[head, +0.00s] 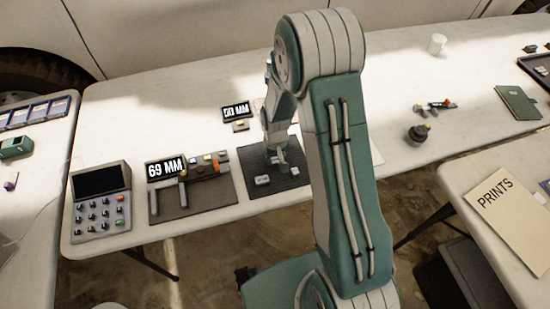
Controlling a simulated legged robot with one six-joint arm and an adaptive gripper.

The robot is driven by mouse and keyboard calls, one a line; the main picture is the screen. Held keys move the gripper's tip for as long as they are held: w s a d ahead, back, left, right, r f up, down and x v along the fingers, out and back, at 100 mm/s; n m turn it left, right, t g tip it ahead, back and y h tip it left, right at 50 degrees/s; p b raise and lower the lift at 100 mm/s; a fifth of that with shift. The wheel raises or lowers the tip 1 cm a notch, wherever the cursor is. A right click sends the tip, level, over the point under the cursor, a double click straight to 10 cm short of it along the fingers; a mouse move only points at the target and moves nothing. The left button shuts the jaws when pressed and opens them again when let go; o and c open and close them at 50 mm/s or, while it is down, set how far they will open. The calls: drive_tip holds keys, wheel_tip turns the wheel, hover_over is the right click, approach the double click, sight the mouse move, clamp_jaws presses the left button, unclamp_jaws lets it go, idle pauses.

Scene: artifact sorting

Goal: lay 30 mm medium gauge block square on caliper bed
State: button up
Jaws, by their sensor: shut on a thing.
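The caliper (203,168) lies on a dark base board left of centre on the table, with orange and yellow parts along its bar. The display (166,169) at its left end reads 69 MM. Small metallic blocks lie on the dark mat (255,159) to its right: one at the front (262,180) and one further right (295,171). My gripper (278,160) is low over this mat, pointing down, shut on a small grey block. Its fingers and my arm hide most of that block, and its size marking cannot be read.
A keypad device (101,203) stands left of the caliper. A second display (236,110) and a small block (240,126) are behind the mat. A dark round object (417,135) and a white cup (437,44) are at the right. The table's back left is clear.

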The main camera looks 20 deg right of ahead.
drive_tip(key=o, duration=0.9)
drive_tip(key=shift+a, duration=0.15)
drive_tip(key=shift+o, duration=0.7)
drive_tip(key=shift+a, duration=0.15)
